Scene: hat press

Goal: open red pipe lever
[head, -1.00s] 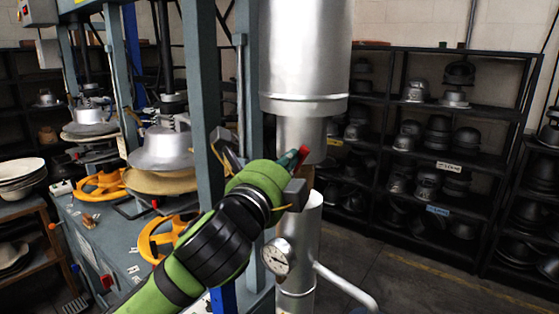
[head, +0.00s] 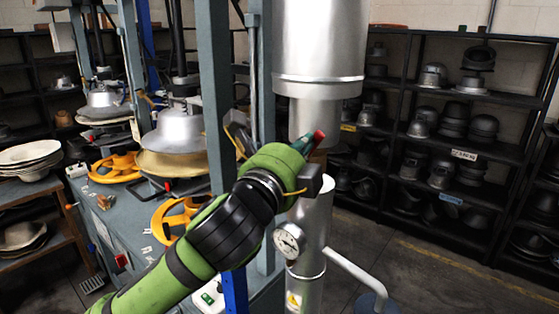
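A red-tipped lever (head: 319,137) with a dark green part beside it shows just past my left wrist, against the silver vertical pipe (head: 317,220). Only the lever's end is in view. My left gripper (head: 280,158) is at the pipe, close to the lever. Its green wrist faces the camera and hides the fingers, so I cannot tell whether they are open, shut or touching the lever. My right gripper is not in view.
A round gauge (head: 289,241) and a bent side pipe (head: 350,275) stick out below my wrist. The hat press (head: 173,135) with yellow handwheels (head: 178,218) stands left. Black shelves (head: 455,125) of hat moulds stand behind on the right. Floor is open at lower right.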

